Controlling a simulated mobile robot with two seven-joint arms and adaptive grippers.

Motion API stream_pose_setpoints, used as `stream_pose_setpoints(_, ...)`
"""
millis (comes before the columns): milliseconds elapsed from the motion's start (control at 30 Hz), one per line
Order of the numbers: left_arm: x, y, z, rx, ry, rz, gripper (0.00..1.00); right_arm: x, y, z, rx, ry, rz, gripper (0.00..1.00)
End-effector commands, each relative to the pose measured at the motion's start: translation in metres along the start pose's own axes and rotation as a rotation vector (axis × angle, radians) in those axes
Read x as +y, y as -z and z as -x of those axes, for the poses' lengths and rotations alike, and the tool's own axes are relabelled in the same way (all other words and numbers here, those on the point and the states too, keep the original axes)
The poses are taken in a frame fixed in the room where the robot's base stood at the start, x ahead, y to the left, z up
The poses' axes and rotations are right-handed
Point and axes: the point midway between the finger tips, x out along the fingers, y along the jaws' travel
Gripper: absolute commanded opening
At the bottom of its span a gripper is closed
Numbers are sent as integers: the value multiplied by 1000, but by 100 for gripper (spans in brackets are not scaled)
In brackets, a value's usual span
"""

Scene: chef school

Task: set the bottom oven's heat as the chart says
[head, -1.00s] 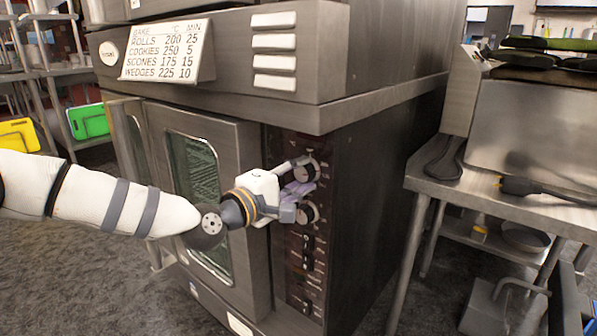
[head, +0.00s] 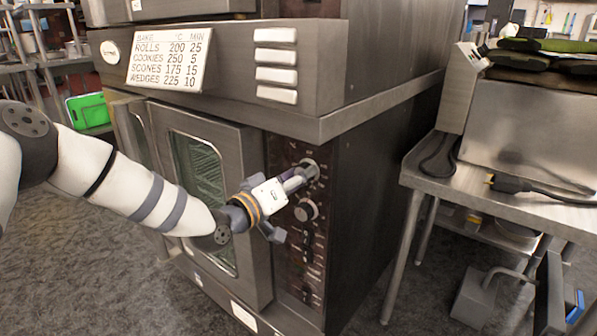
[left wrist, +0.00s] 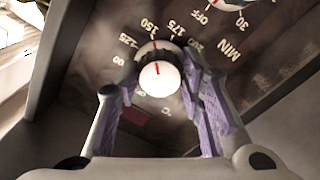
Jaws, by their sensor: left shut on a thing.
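The bottom oven (head: 240,140) has a dark control panel with two round knobs. My left gripper (left wrist: 160,85) is shut on the °C heat knob (left wrist: 158,78), one purple-padded finger on each side. In the left wrist view its red mark points up, close to 150, with 125 to the left and 175 to the right. In the head view this upper knob (head: 308,168) is partly hidden by the gripper. The timer knob (head: 306,210), marked MIN, is below it. The chart (head: 168,58) reads rolls 200, cookies 250, scones 175, wedges 225 °C. My right gripper is out of view.
Several more switches run down the panel below the knobs. A steel table (head: 480,192) with a black cable stands to the right of the oven. Carpeted floor is clear at the front.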

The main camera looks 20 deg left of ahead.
Motion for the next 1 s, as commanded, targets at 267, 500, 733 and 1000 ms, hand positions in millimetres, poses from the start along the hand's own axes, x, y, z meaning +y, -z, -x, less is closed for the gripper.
stream_pose_setpoints(267,2,3,0,1,-2,-265,7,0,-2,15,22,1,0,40)
stream_pose_setpoints(500,2,3,0,2,-3,-493,7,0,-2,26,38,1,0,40)
stream_pose_setpoints(733,2,3,0,3,-3,-711,7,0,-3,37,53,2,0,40)
stream_pose_setpoints(1000,1,3,0,3,-2,-967,7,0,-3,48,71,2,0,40)
